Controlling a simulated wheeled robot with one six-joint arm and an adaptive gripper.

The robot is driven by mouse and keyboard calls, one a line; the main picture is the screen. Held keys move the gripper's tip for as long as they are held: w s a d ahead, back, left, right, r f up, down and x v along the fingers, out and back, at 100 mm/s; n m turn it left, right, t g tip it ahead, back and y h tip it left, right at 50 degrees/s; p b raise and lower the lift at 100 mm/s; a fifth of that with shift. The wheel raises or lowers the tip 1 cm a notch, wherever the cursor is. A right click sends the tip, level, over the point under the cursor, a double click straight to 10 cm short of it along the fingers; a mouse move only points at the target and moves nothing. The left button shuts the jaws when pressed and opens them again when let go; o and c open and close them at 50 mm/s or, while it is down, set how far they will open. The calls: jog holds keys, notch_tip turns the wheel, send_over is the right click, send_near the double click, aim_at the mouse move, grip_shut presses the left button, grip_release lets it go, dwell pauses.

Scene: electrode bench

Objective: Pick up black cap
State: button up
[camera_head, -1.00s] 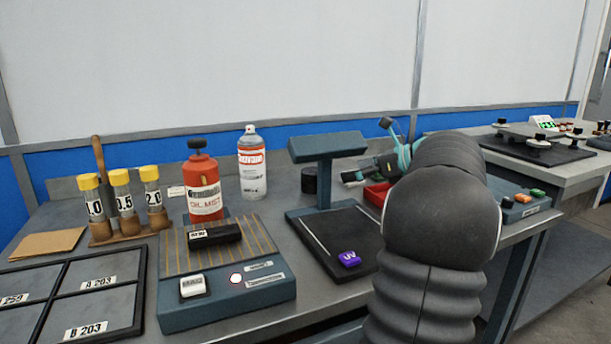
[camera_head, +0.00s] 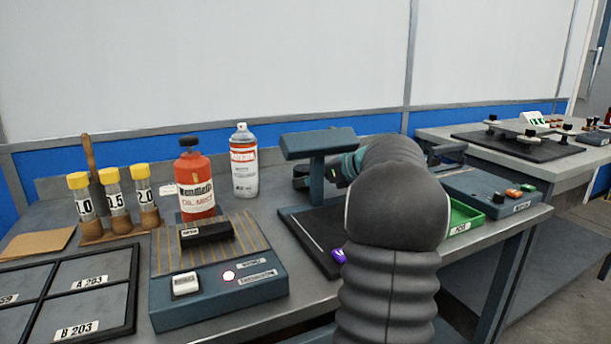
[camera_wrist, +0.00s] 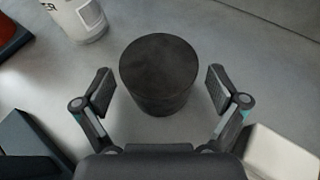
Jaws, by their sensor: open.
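The black cap (camera_wrist: 158,72) is a dark, upright cylinder standing on the grey bench. In the wrist view it sits between the two spread fingers of my gripper (camera_wrist: 160,92), with a visible gap on each side. My gripper is open and holds nothing. In the head view my arm hides most of the gripper, which is behind the T-shaped stand (camera_head: 318,143). The cap is hard to make out there, among dark shapes left of the stand's post.
A white spray can (camera_head: 244,165) and a red bottle (camera_head: 197,185) stand left of the stand. The wrist view shows a white can (camera_wrist: 82,15) at upper left and a pale block (camera_wrist: 280,152) at lower right. A green tray (camera_head: 466,214) lies right of my arm.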

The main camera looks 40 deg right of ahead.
jog(key=shift+w, duration=0.15)
jog(key=shift+c, duration=0.2)
jog(key=c, duration=0.8)
